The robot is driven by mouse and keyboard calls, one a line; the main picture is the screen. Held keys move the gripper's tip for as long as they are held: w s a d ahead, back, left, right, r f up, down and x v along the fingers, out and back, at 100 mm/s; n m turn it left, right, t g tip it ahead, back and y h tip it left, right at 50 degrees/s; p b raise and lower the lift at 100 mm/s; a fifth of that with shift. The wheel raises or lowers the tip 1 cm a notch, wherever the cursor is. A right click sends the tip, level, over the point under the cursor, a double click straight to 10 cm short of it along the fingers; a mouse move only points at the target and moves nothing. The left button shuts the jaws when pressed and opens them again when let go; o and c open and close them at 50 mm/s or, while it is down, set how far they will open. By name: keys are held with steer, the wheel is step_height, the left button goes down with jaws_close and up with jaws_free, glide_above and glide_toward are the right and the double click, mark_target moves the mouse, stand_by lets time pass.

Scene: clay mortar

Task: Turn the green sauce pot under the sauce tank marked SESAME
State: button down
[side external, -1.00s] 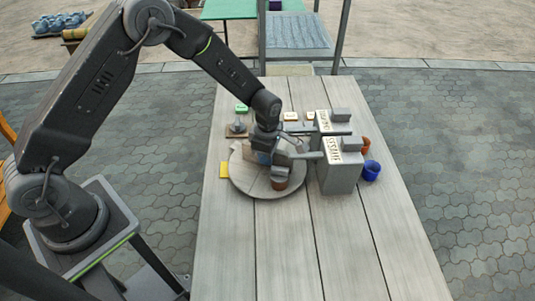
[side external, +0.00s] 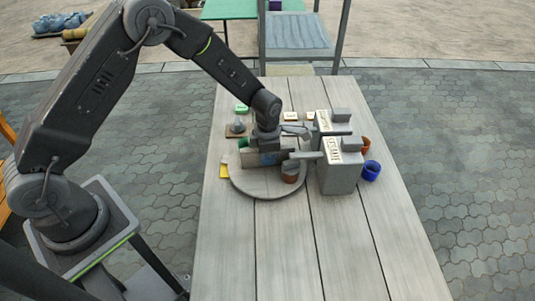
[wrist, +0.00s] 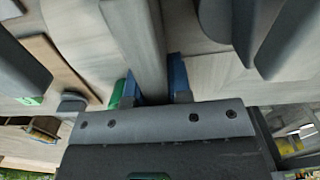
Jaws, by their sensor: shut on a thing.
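A round grey turntable (side external: 250,185) lies on the table in the side view. My gripper (side external: 268,158) is low over its middle. In the wrist view my gripper (wrist: 152,88) is shut on a grey upright bar (wrist: 143,40) that seems part of the turntable. The green sauce pot (side external: 243,143) shows at the turntable's back left, partly hidden; a green patch (wrist: 119,93) shows beside a finger in the wrist view. A brown pot (side external: 290,177) stands at the turntable's right, by the spout of the grey tank marked SESAME (side external: 341,178).
A second marked tank (side external: 323,121) stands behind the SESAME one. A blue pot (side external: 371,171) and an orange pot (side external: 364,145) stand right of the tanks. The table front is clear.

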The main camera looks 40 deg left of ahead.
steer(key=shift+n, duration=2.3)
steer(key=c, duration=1)
jaws_free()
steer(key=shift+c, duration=0.2)
step_height(320, 180, up, 14)
steer(key=shift+c, duration=0.4)
